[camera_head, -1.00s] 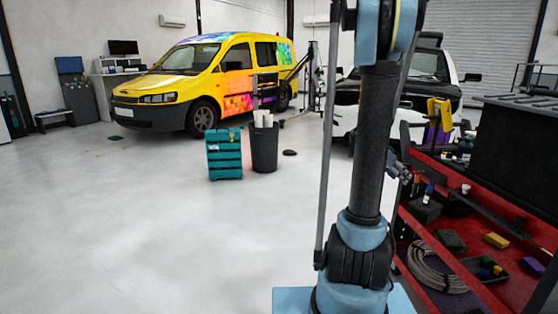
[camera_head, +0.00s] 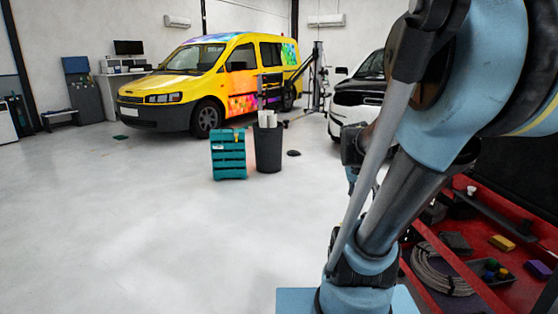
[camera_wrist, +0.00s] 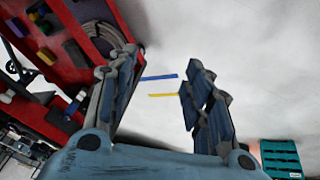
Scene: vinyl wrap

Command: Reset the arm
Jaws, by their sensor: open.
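My gripper (camera_wrist: 163,68) shows in the wrist view with its two fingers spread wide apart, and nothing is held between them. A blue strip (camera_wrist: 160,77) and a yellow strip (camera_wrist: 162,95) show in the gap, against the pale floor. In the head view my arm (camera_head: 400,195) leans up to the right and fills the right side. A dark part of it shows near the white car, but I cannot make out the fingers there.
A red tool cart (camera_head: 480,245) stands at the right, close to my arm; it also shows upper left in the wrist view (camera_wrist: 62,70). A teal crate (camera_head: 228,155) and a black bin (camera_head: 268,148) stand mid-floor. A yellow van (camera_head: 205,85) is behind. The left floor is clear.

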